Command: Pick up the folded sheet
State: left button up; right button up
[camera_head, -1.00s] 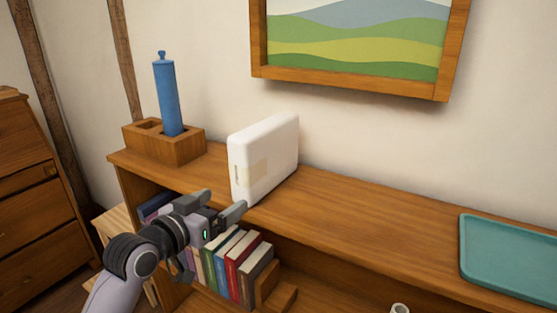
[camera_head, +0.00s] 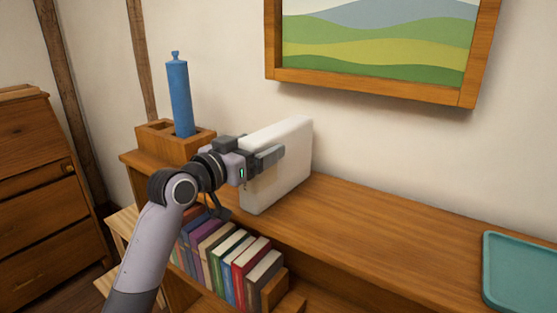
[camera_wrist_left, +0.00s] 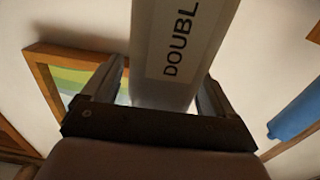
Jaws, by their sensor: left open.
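The folded sheet (camera_head: 285,165) is a white upright slab standing on edge on top of the wooden shelf unit. Its front edge faces my left gripper (camera_head: 262,158). In the left wrist view the sheet (camera_wrist_left: 190,30) carries a label reading "DOUBL" and stands between the two fingers of my left gripper (camera_wrist_left: 163,95). The gripper is open, with one finger on each side of the sheet. In the head view the far finger is hidden behind the sheet or wrist. My right gripper is not in view.
A blue cylinder (camera_head: 180,98) stands in a wooden holder (camera_head: 149,135) to the left. A teal tray (camera_head: 520,268) lies at the right end. Books (camera_head: 222,250) fill the shelf below. A framed picture (camera_head: 375,84) hangs above. The shelf top (camera_head: 390,225) between sheet and tray is clear.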

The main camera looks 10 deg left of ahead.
pick_arm(q)
jog(key=shift+x, duration=0.85)
grip_shut()
jog(key=shift+r, duration=0.15)
